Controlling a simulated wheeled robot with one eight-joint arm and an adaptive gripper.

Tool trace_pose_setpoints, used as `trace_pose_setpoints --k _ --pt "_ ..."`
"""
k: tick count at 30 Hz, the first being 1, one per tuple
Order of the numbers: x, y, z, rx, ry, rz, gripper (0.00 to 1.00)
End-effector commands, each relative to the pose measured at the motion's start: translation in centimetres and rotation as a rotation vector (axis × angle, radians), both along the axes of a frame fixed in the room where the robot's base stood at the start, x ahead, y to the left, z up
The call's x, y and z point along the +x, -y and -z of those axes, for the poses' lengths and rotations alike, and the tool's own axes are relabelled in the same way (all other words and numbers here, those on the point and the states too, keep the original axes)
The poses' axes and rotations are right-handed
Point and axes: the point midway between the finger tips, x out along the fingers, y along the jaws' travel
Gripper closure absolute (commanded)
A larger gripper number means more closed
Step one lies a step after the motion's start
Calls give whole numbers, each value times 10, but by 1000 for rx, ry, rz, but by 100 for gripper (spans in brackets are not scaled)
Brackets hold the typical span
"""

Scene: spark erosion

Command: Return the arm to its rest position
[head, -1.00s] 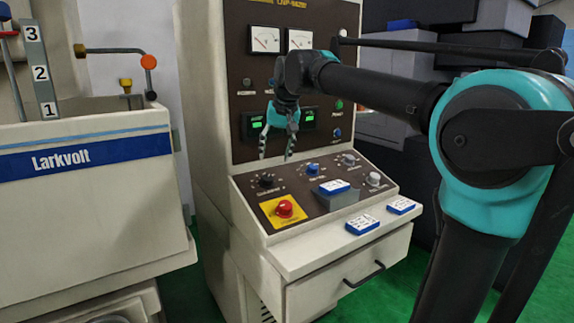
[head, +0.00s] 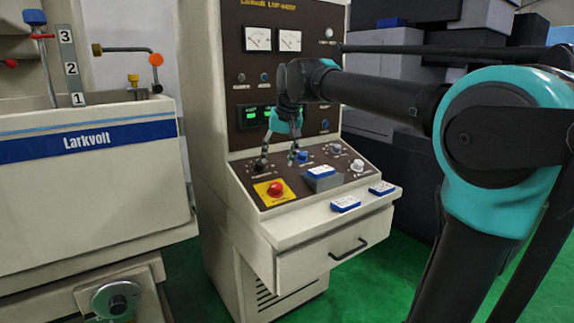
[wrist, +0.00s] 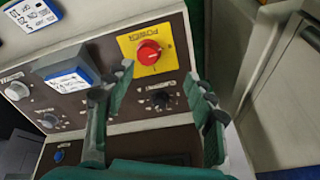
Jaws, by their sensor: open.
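My gripper (head: 279,157) hangs at the end of my raised arm, in front of the control cabinet (head: 210,150). Its two fingers are apart with nothing between them. In the head view they overlap the upper edge of the sloped control panel (head: 243,175); whether they touch it I cannot tell. In the wrist view my gripper (wrist: 165,95) also shows its fingers spread, with the red button on its yellow plate (wrist: 148,52) beyond and between the tips.
Blue-and-white boxes (head: 346,203) lie on the ledge above a drawer with a dark handle (head: 349,249). Another blue-and-white box (head: 320,171) sits on a grey block on the panel. The Larkvolt tank (head: 90,190) stands left. Dark boxes (head: 405,175) are stacked behind my arm.

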Motion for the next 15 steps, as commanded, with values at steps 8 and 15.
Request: trace_pose_setpoints --k 8,15 --pt "-9 34 47 -18 6 20 45" --pt "-34 84 117 -44 12 49 45"
